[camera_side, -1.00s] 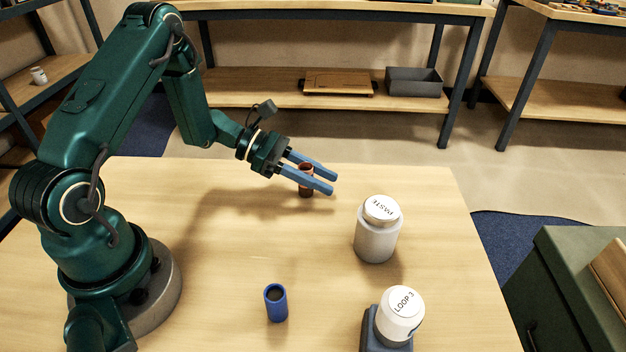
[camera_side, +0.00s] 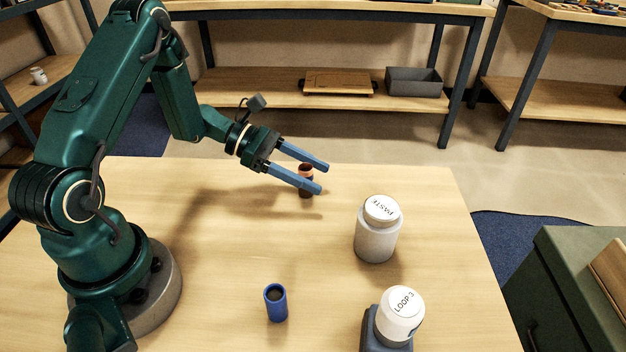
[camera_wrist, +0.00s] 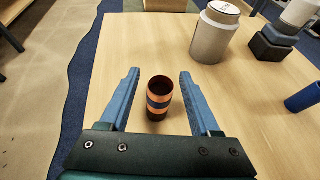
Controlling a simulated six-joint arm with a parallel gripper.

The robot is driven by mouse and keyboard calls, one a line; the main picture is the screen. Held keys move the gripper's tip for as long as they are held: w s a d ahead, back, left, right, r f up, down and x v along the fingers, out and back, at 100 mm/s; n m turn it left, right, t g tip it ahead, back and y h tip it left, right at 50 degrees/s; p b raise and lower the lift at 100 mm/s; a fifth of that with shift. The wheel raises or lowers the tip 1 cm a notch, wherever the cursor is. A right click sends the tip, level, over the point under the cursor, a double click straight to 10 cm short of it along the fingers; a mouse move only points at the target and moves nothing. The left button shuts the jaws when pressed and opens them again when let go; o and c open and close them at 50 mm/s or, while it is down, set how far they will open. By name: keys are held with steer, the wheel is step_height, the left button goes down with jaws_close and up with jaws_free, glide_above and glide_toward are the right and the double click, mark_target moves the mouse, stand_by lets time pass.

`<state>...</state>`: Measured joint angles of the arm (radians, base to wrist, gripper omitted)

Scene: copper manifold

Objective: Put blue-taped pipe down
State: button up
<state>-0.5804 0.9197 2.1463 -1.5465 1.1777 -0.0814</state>
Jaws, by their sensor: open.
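The blue-taped pipe (camera_wrist: 158,112) is a short copper tube with a blue band around its middle. It stands upright on the table, and its open top shows in the wrist view. In the side view the pipe (camera_side: 306,172) is partly hidden behind a finger. My gripper (camera_side: 325,178) is open, with its two blue fingers on either side of the pipe. In the wrist view a gap shows between the pipe and each finger of my gripper (camera_wrist: 159,75), so it looks untouched.
A white jar marked PASTE (camera_side: 377,232) stands right of the pipe. A white-topped LOOP 3 item (camera_side: 400,315) sits on a dark block at the front right. A blue cylinder (camera_side: 276,303) stands at the front middle. The wooden table (camera_side: 220,270) is clear between them.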

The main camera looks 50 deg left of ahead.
steer(key=v, duration=0.9)
steer(key=shift+s+a+r, duration=0.15)
steer(key=shift+a+r, duration=0.05)
steer(key=shift+a, duration=0.1)
steer(key=s+d+r+m+g+y, duration=0.1)
steer(key=s+d+r+m+y, duration=0.3)
steer(key=m, duration=0.8)
steer(key=s+d+r+m+g+y, duration=0.1)
steer(key=s+d+r+m+y, duration=0.4)
steer(key=s+m, duration=0.4)
steer(key=d+m+y, duration=0.1)
steer(key=m+y, duration=0.1)
steer(key=m, duration=0.1)
steer(key=shift+r+m, duration=0.25)
steer(key=shift+m, duration=0.15)
